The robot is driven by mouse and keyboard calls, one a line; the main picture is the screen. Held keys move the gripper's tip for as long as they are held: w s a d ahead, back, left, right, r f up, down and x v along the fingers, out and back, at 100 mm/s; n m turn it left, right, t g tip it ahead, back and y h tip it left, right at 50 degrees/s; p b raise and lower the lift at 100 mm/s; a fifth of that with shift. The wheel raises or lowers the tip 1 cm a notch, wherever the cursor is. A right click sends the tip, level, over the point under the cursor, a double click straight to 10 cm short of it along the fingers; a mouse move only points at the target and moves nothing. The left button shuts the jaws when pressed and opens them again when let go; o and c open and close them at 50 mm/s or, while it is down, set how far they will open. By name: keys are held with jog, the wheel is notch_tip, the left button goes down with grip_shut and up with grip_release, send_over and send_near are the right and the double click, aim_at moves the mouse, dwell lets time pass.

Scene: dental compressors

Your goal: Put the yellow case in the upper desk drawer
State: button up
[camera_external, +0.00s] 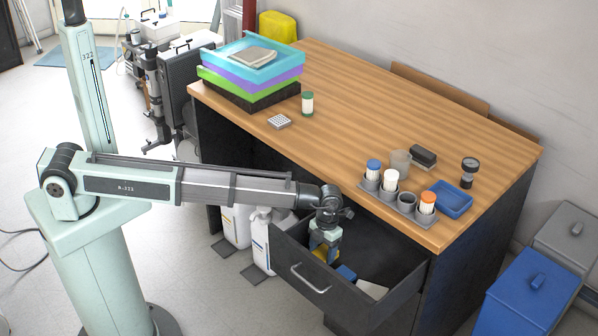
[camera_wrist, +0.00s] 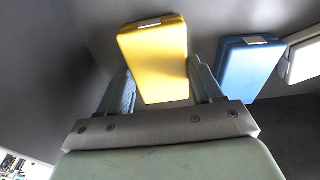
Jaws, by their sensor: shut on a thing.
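The yellow case (camera_wrist: 155,62) is between the two fingers of my gripper (camera_wrist: 160,88) in the wrist view, and the fingers are shut on it. In the external view my gripper (camera_external: 323,250) points down inside the open upper desk drawer (camera_external: 309,280), near its left end. A bit of the yellow case (camera_external: 319,256) shows beside the fingers there. Whether the case touches the drawer floor cannot be told.
A blue case (camera_wrist: 249,65) and a white case (camera_wrist: 305,60) lie in the drawer to the right of the yellow case. On the desk (camera_external: 340,110) above stand a grey holder with bottles (camera_external: 400,203) and a blue tray (camera_external: 453,200). White jugs (camera_external: 262,240) stand on the floor left of the drawer.

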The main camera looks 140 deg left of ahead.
aim_at(323, 253)
jog(key=shift+f, duration=0.1)
jog(key=o, duration=1.1)
notch_tip(323, 253, up, 10)
jog(key=shift+a, duration=0.15)
